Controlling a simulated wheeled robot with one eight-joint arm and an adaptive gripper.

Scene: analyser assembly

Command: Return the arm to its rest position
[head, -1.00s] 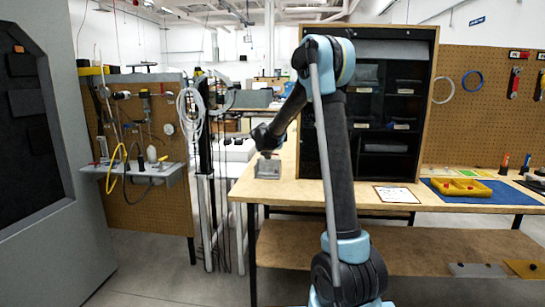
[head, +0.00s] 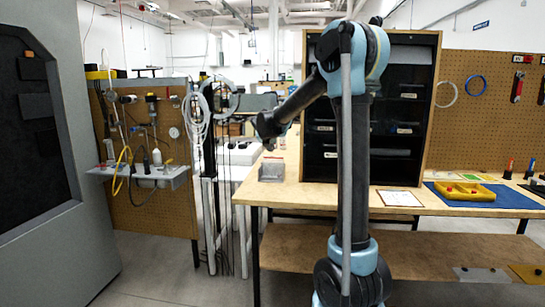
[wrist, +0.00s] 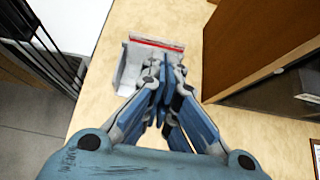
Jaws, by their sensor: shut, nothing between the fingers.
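My gripper (wrist: 165,72) is shut with nothing between its fingers, and its blue finger pads meet in the wrist view. In the head view my arm reaches left from its raised elbow, with the wrist above the left end of the wooden workbench (head: 345,195). A small grey open box (head: 271,171) sits on that bench, below and apart from my wrist. The box also shows in the wrist view (wrist: 131,66), beyond the fingers, with a red strip along its far edge. The fingers hide part of it.
A black cabinet (head: 315,110) with shelves stands on the bench behind my arm. A yellow tray (head: 465,192) lies on a blue mat at the right. A pegboard (head: 150,190) with tools stands at the left.

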